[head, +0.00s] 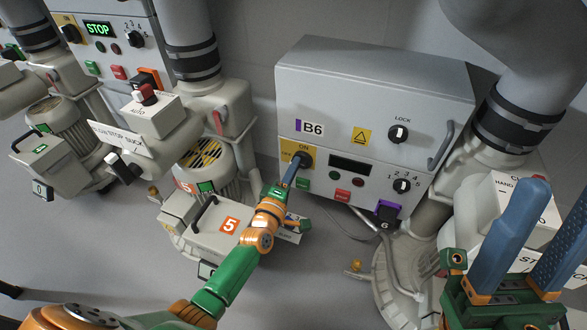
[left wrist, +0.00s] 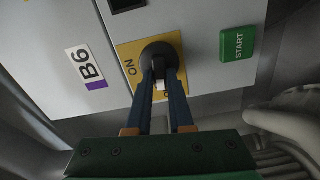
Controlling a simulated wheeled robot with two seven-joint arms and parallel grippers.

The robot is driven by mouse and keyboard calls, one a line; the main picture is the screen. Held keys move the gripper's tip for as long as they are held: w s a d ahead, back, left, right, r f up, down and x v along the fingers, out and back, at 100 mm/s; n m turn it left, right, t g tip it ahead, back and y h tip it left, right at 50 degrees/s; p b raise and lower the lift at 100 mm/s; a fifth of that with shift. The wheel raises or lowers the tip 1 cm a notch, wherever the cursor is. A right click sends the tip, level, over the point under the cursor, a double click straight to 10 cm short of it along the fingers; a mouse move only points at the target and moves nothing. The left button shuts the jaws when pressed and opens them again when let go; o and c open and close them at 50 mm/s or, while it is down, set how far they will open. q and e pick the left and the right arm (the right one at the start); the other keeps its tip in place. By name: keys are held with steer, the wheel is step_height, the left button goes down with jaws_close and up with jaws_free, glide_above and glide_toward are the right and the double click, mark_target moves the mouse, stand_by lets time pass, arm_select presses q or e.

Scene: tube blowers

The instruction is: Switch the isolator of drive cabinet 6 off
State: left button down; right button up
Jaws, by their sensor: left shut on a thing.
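Drive cabinet 6 (head: 375,100) is a grey box labelled B6 at the centre right of the head view. Its isolator, a black rotary knob (head: 306,159) on a yellow plate, sits at the left of its front face. In the left wrist view, the knob (left wrist: 158,52) is on the yellow plate (left wrist: 128,54) with the word ON beside it. My left gripper (left wrist: 163,85) is shut on the knob's handle, one blue finger on each side; the fingers partly hide it. In the head view the left gripper (head: 293,172) reaches the knob. My right gripper (head: 558,200) is open and empty at the lower right.
The cabinet also has a dark display (head: 350,165), a green START button (head: 303,184), a red button (head: 342,195), a LOCK knob (head: 398,133), a numbered dial (head: 402,185) and a side handle (head: 441,146). Blower 5 (head: 230,225) and other machines stand left. Thick pipes flank the cabinet.

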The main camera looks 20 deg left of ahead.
stand_by(0.5)
arm_select(q)
steer(key=c, duration=0.8)
jaws_free()
